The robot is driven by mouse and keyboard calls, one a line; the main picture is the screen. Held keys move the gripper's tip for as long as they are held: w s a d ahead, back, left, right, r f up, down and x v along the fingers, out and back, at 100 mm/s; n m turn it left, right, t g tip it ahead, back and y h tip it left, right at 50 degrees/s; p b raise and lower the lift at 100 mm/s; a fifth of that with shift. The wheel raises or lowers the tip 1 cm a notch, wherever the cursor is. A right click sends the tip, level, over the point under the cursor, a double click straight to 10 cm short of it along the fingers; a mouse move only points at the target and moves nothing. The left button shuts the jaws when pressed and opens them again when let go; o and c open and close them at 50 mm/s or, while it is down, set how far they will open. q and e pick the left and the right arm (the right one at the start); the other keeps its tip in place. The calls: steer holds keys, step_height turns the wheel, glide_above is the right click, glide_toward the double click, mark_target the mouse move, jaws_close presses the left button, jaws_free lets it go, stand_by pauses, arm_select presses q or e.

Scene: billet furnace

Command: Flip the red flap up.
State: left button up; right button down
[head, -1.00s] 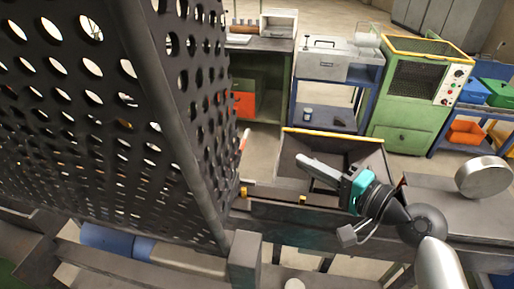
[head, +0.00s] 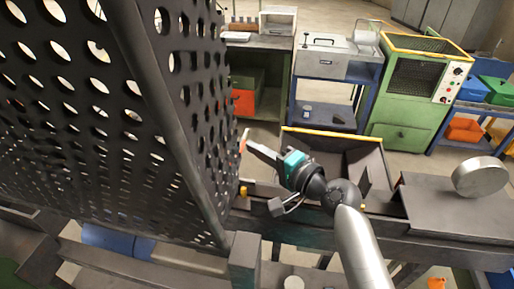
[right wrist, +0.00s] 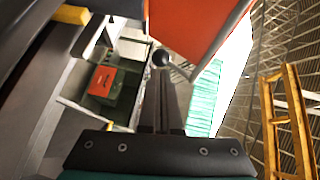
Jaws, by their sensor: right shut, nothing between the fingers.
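The red flap (right wrist: 190,25) fills the top middle of the right wrist view as an orange-red panel with a pale metal edge. In the head view only a thin reddish strip (head: 244,140) of it shows beside the perforated dark panel. A dark ball knob (right wrist: 161,58) on a thin rod lies just below the flap in the wrist view. My right gripper (head: 252,147) is shut and empty, its fingertips close to the strip. In the wrist view its fingers (right wrist: 162,90) point at the knob; I cannot tell whether they touch. My left gripper is not in view.
The perforated dark panel (head: 100,130) fills the left. A dark open bin (head: 340,140) with a yellow rim stands behind my right arm. A metal disc (head: 480,176) sits on the right-hand plate. Benches and a green machine (head: 415,90) stand farther back.

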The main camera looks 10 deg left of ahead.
steer(key=b, duration=0.1)
steer(key=a+y+b, duration=0.1)
steer(key=b, duration=0.1)
steer(key=shift+f+m+b, duration=0.25)
steer(key=shift+m+b, duration=0.05)
steer(key=shift+m, duration=0.1)
stand_by(0.5)
